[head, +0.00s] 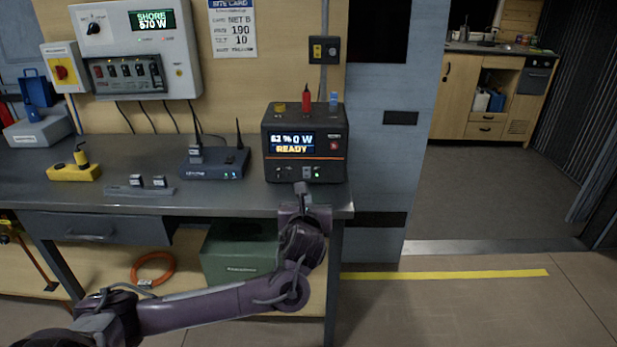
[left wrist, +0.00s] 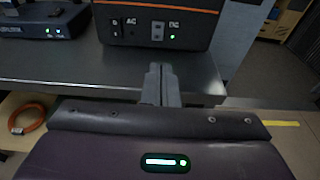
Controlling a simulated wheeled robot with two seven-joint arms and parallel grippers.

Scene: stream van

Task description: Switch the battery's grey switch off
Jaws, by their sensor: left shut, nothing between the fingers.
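The battery (head: 305,135), a dark box with orange trim and a lit screen reading READY, stands at the right end of the bench. Its lower front also shows in the left wrist view (left wrist: 195,32). There the grey switch (left wrist: 157,31) sits left of the DC label, with a green light (left wrist: 172,37) lit beside it. A black switch (left wrist: 116,28) sits left of the AC label. My left gripper (head: 302,188) is shut and empty, just in front of and below the switch row. Its fingers (left wrist: 160,72) point toward the grey switch, seemingly apart from it. My right gripper is out of view.
A grey strip with two small blocks (head: 140,186) and a yellow tool (head: 74,168) lie farther left. The bench's front edge (head: 250,210) runs under my gripper. A wall power panel (head: 137,45) hangs above.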

